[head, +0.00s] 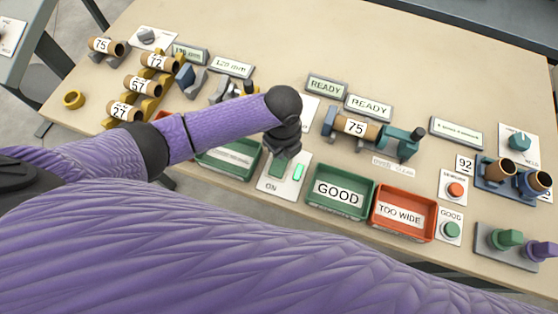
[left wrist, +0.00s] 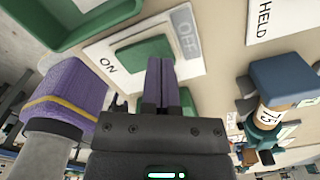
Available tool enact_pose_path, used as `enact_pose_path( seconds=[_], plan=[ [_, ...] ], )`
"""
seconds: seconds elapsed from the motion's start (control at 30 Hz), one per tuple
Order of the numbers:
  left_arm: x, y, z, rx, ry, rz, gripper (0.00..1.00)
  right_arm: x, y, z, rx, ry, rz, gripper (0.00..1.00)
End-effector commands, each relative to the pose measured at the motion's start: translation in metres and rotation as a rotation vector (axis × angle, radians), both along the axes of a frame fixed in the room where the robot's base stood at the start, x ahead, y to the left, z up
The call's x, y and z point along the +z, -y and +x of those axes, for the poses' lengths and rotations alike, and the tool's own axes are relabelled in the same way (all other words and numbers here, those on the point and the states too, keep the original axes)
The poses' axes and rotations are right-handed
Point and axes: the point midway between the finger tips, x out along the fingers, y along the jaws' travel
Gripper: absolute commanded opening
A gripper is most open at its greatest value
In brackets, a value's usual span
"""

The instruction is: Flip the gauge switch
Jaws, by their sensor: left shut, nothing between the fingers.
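In the left wrist view the green rocker (left wrist: 143,56) sits between the words ON and OFF. My left gripper (head: 285,152) is over the far part of the switch, pointing down, and hides part of it. In the left wrist view its fingers (left wrist: 168,65) are shut and empty, with the tips at the rocker's edge. I cannot tell whether they touch it. My right gripper is not in view.
A green GOOD tray (head: 340,211) and an orange TOO WIDE tray (head: 404,232) stand right of the switch. Another green tray (head: 228,170) is at its left. A gauge holding a roll marked 75 (head: 355,127) stands behind. The table's back middle is clear.

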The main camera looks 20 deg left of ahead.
Motion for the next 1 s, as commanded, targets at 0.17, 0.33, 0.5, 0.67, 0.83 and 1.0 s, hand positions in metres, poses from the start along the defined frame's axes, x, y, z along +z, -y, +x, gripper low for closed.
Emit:
enact_pose_path(
  seconds=[0.17, 0.33, 0.5, 0.67, 0.83, 1.0],
  plan=[
    [-0.003, 0.0, 0.0, 0.0, 0.0, 0.0, 0.0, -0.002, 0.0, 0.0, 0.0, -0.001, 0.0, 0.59],
    [-0.006, 0.0, 0.0, 0.0, 0.0, 0.0, 0.0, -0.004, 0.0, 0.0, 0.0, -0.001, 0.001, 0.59],
    [-0.008, 0.0, 0.0, 0.0, 0.0, 0.0, 0.0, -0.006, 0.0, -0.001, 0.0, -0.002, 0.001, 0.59],
    [-0.011, 0.0, 0.0, 0.0, 0.0, 0.0, 0.0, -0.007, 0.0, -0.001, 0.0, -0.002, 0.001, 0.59],
    [-0.008, 0.0, 0.0, 0.0, 0.0, 0.0, 0.0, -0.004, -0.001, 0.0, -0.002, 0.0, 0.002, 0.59],
    [0.011, 0.0, 0.0, 0.0, 0.001, -0.001, 0.0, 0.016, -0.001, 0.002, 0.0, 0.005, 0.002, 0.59]
  ],
)
